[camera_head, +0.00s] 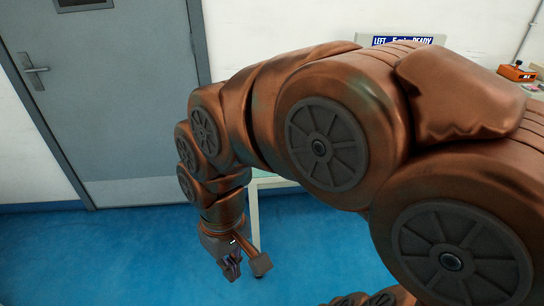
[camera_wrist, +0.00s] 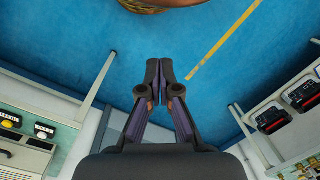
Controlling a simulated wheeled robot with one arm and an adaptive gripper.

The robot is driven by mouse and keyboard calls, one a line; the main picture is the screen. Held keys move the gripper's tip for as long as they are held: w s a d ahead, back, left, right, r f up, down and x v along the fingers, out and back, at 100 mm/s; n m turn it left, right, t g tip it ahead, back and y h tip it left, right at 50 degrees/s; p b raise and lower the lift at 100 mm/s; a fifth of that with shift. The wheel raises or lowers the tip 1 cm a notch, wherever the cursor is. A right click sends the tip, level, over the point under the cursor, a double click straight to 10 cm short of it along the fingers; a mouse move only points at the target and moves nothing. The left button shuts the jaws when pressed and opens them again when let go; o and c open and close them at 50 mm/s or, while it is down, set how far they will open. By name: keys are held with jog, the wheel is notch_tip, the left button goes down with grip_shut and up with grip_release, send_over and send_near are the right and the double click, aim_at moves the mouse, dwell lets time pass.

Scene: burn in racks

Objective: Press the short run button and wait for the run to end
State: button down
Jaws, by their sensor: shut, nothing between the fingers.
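My gripper (camera_head: 230,268) hangs low over the blue floor in the head view. In the wrist view my gripper (camera_wrist: 160,75) is shut, with nothing between its fingers. The labels are too small to read, so I cannot tell which is the short run button. A blue sign (camera_head: 402,40) in the head view reads "LEFT", "5 min" and "READY", partly behind my arm.
A rack (camera_wrist: 285,135) with black units with red displays (camera_wrist: 272,120) stands at the right of the wrist view. A grey door (camera_head: 110,90) is at the head view's left. An orange device (camera_head: 516,73) sits far right. The blue floor (camera_head: 110,260) at lower left is clear.

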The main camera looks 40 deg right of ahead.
jog(key=w+d+t+y+b, duration=0.2)
jog(key=w+t, duration=0.1)
jog(key=w, duration=1.3)
jog(key=w+d+m+t+y+b, duration=0.1)
jog(key=w+d+m+t+b, duration=0.15)
jog(key=w+d, duration=0.9)
jog(key=w+d+f+m+t+h, duration=0.1)
jog(key=w+d+f+m, duration=0.1)
jog(key=d, duration=0.8)
jog(key=w+d+f+m+t+h+b, duration=0.1)
jog(key=w+d+f+m+t, duration=0.1)
jog(key=d, duration=0.9)
jog(key=w+d+f+m+t+h, duration=0.2)
jog(key=d+m, duration=0.1)
jog(key=d, duration=0.7)
jog(key=shift+d+f+b, duration=0.3)
jog(key=shift+f, duration=0.15)
notch_tip(320, 180, down, 8)
jog(key=b, duration=0.3)
jog(key=shift+f, duration=0.25)
jog(key=shift+f+b, duration=0.1)
jog(key=shift+b, duration=0.25)
